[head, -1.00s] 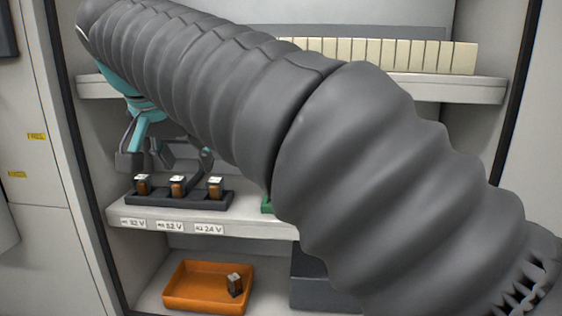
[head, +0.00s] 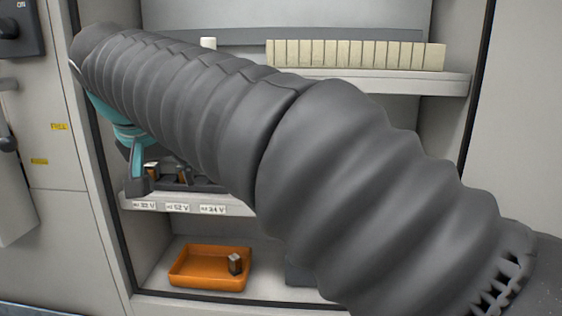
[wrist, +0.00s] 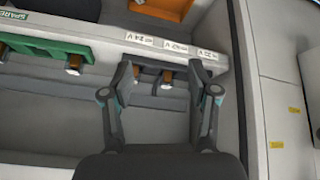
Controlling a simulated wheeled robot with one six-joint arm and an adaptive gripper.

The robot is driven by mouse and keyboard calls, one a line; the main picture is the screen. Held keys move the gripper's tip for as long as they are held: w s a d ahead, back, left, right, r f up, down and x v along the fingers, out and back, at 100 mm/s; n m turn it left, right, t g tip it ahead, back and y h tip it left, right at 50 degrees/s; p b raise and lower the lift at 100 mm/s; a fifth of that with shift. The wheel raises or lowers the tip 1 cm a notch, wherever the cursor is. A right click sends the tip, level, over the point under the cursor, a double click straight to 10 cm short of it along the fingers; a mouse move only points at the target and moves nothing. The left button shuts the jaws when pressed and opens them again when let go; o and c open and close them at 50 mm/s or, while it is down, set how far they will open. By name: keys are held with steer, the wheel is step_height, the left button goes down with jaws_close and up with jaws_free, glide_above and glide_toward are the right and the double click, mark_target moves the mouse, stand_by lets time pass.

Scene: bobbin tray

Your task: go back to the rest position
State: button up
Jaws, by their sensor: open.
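My gripper (head: 140,168) is at the left end of the middle shelf, partly hidden by my grey sleeved arm. In the wrist view my gripper (wrist: 162,82) is open, with its two fingers spread and nothing held. The dark bobbin tray (head: 205,186) sits on the middle shelf behind the gripper, mostly covered by my arm. Copper-brown bobbins stand in it, one (head: 152,169) near the finger. In the wrist view one bobbin (wrist: 166,77) shows beyond the gap between the fingers, apart from them.
A green spares tray (wrist: 48,48) with bobbins is beside the dark tray. An orange bin (head: 180,280) on the lower shelf holds one dark piece (head: 235,263). Cream blocks (head: 350,54) line the upper shelf (head: 440,84). The cabinet's side frame is close to the gripper.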

steer(key=s+d+f+n+g+y, duration=0.1)
steer(key=s+d+f+n+g, duration=0.3)
steer(key=d+f, duration=1.1)
steer(key=s+d+f+m+t, duration=0.1)
steer(key=s+d+f+m, duration=0.1)
steer(key=s+d, duration=0.2)
steer(key=s+d+f+m+t+h+p, duration=0.1)
steer(key=s+d+f+m, duration=0.1)
steer(key=d, duration=0.7)
steer(key=s+d+f+m+t+p, duration=0.1)
steer(key=s+d+f+m, duration=0.1)
steer(key=s+d, duration=0.3)
steer(key=shift+s+d+f+m, duration=0.3)
steer(key=shift+d+m, duration=0.1)
steer(key=shift+d, duration=0.55)
